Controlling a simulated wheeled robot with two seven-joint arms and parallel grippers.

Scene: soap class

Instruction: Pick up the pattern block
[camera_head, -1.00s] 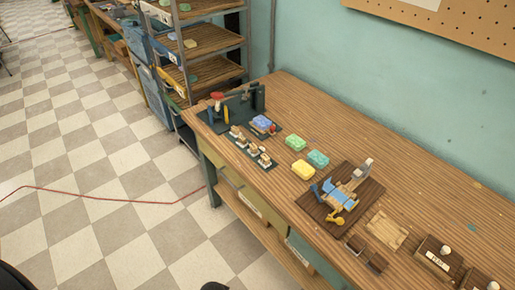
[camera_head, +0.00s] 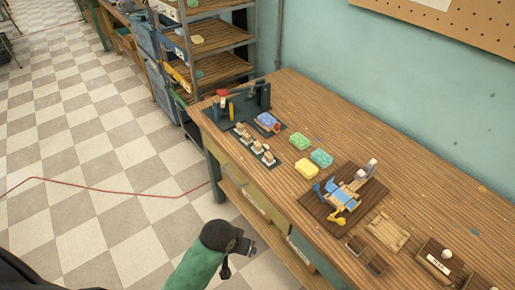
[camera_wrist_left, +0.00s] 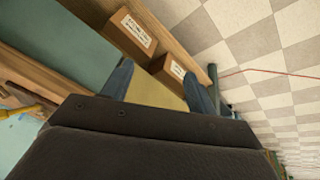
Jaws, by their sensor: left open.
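Several small wooden blocks with pale tops (camera_head: 255,146) stand in a row on a dark mat at the far left of the workbench. I cannot tell which one is the pattern block; two brown blocks (camera_head: 366,255) also lie near the front edge. My left gripper (camera_head: 240,257) is in front of the bench, apart from all of these blocks. In the left wrist view its two fingers (camera_wrist_left: 158,82) are spread and empty. My right gripper is not in view.
Blue, green and yellow soap bars (camera_head: 306,168) lie mid-bench. A dark wooden board (camera_head: 318,208) with a tool stands right of them. A shelf rack (camera_head: 215,67) stands beyond the bench. Labelled cardboard boxes (camera_wrist_left: 130,32) sit under the bench.

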